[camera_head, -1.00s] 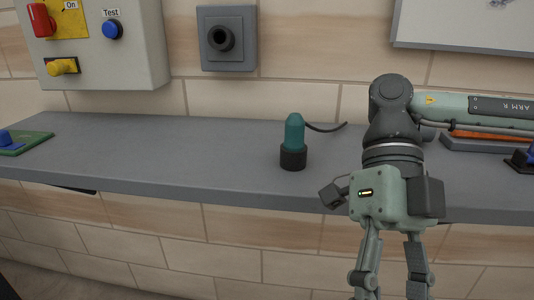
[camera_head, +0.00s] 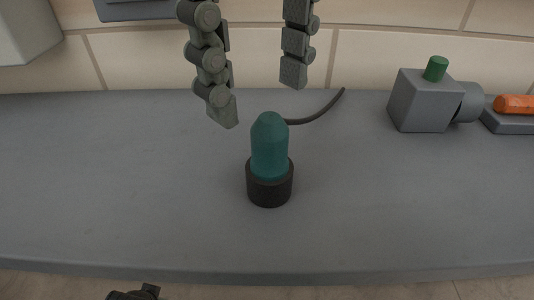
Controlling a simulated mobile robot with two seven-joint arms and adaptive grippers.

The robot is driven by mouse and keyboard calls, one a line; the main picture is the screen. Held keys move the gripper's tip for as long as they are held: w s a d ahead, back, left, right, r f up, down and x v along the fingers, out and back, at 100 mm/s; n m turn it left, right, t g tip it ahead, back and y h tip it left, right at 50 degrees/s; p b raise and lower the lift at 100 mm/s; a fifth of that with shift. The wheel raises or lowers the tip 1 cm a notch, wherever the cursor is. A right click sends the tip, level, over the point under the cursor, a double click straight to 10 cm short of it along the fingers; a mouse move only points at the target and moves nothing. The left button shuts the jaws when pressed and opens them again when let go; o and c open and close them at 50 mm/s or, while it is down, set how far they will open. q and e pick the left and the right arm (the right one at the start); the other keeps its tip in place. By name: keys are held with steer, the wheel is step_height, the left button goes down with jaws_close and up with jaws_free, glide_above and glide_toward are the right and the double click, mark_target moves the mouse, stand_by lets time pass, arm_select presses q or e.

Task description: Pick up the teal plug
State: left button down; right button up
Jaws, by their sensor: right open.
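The teal plug (camera_head: 269,142) stands upright on the grey shelf (camera_head: 130,190), its lower end in a black collar (camera_head: 270,187). A dark cable shows behind it to the right. My right gripper (camera_head: 258,101) comes down from the top edge, its fingers pointing down and spread wide. It is open and empty. The fingertips are above the plug's top in the picture, one to its left and one to its right; no contact shows. The gripper's palm is out of the frame. My left gripper is not recognisable in view.
A grey block with a green knob (camera_head: 424,99) stands at the back right, with an orange piece (camera_head: 516,104) on a grey base beyond it. The shelf left of the plug is clear. A small dark part at the bottom edge is unclear.

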mark_target(271, 121)
steer(key=f, duration=0.4)
steer(key=shift+s+d+f, duration=0.1)
steer(key=shift+d+f, duration=0.3)
steer(key=shift+f, duration=0.45)
jaws_close()
